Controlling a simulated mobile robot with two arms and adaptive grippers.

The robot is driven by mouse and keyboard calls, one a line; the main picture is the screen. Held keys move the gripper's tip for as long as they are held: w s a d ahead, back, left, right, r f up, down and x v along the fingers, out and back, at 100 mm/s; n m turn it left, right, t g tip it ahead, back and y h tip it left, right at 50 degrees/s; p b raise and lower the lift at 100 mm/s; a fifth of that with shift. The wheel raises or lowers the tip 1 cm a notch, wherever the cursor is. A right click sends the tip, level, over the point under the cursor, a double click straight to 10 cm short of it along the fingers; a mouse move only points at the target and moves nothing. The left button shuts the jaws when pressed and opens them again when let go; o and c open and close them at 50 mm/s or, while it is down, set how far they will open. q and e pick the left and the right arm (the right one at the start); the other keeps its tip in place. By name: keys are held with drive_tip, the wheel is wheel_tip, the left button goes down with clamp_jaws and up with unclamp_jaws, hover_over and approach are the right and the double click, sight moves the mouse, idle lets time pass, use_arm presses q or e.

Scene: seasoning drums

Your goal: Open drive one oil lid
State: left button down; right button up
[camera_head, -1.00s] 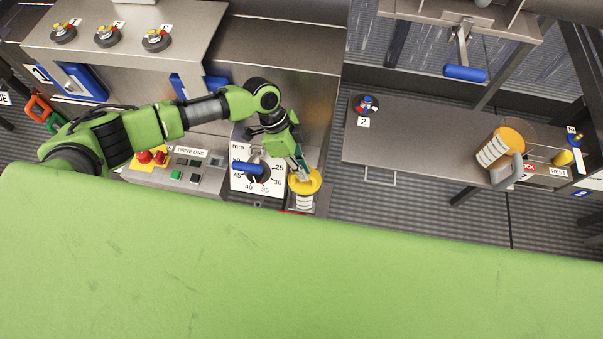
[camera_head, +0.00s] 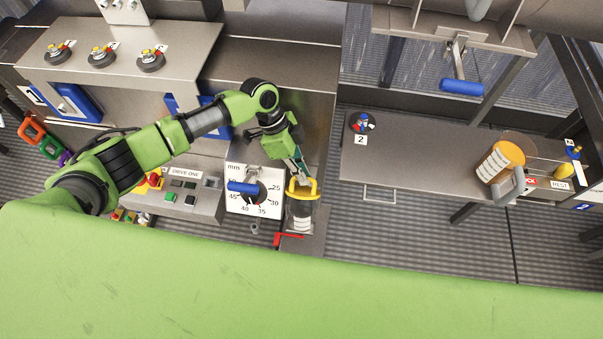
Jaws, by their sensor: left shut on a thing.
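The oil container (camera_head: 301,222) with a white label stands at the right end of the drive one station, beside the white dial plate. Its yellow lid (camera_head: 314,189) shows as a yellow rim or loop tilted up at the container's top, with a dark area below it. My left gripper (camera_head: 299,178) comes down from above and is shut on the yellow lid. The fingers hide part of the lid, so I cannot tell how far it stands from the container. My right gripper is not in view.
The DRIVE ONE button panel (camera_head: 185,192) and the blue-handled dial plate (camera_head: 245,207) lie left of the container. A red lever (camera_head: 288,237) is just below it. A grey bench (camera_head: 420,160) with an orange-topped jar (camera_head: 501,160) stands to the right.

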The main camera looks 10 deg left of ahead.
use_arm(q)
drive_tip(key=shift+s+a+f, duration=0.2)
drive_tip(key=shift+f, duration=0.3)
drive_tip(key=c, duration=2.1)
unclamp_jaws()
drive_tip(key=shift+c, duration=0.2)
drive_tip(key=shift+w+d, duration=0.15)
drive_tip(key=shift+w, duration=0.25)
drive_tip(key=shift+s+r, duration=0.15)
drive_tip(key=shift+r, duration=0.3)
wheel_tip(320, 180, up, 9)
